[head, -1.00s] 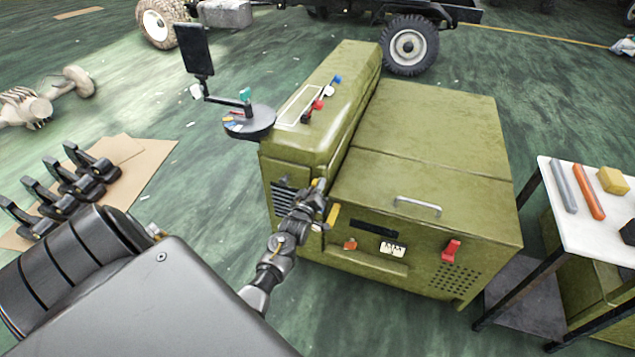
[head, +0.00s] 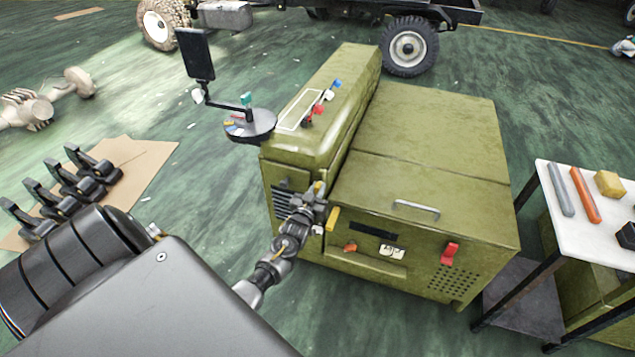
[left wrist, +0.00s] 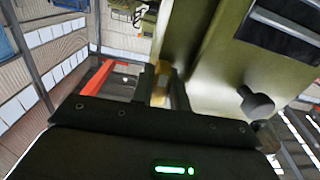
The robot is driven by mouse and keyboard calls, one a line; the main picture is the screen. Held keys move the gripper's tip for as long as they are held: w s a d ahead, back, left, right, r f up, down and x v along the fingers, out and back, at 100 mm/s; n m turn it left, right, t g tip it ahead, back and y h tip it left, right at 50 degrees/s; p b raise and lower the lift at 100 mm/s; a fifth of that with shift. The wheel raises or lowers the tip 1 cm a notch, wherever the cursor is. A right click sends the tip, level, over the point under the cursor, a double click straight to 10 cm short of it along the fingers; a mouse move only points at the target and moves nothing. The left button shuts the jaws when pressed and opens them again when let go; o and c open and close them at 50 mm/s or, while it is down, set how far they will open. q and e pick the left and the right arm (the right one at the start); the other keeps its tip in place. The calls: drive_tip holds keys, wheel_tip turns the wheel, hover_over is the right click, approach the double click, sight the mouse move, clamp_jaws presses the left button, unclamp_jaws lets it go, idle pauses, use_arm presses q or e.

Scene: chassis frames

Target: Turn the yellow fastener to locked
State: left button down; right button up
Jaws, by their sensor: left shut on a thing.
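The yellow fastener (head: 318,187) is on the front of the olive-green machine (head: 430,170), at the corner by the tall left section. It shows between the fingers in the left wrist view (left wrist: 160,86). My left gripper (head: 317,192) is shut on it, and the fingers hide part of it. The left gripper's two dark fingers (left wrist: 162,88) stand on either side of the yellow piece in the wrist view. A second yellow piece (head: 332,219) is on the machine's front just right of the gripper. My right gripper is not in view.
A red latch (head: 450,254), an orange knob (head: 350,247) and a silver handle (head: 416,209) are on the machine. A round tray with a screen (head: 249,124) juts from its left. A white-topped table (head: 590,235) stands right.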

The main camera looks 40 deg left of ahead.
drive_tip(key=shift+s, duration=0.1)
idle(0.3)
use_arm(q)
drive_tip(key=c, duration=1.4)
unclamp_jaws()
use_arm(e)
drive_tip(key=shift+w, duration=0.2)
use_arm(q)
drive_tip(key=shift+s+d, duration=0.1)
drive_tip(key=shift+s, duration=0.2)
drive_tip(key=v, duration=1)
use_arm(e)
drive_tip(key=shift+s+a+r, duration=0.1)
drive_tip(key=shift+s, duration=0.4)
use_arm(q)
drive_tip(key=shift+d, duration=0.1)
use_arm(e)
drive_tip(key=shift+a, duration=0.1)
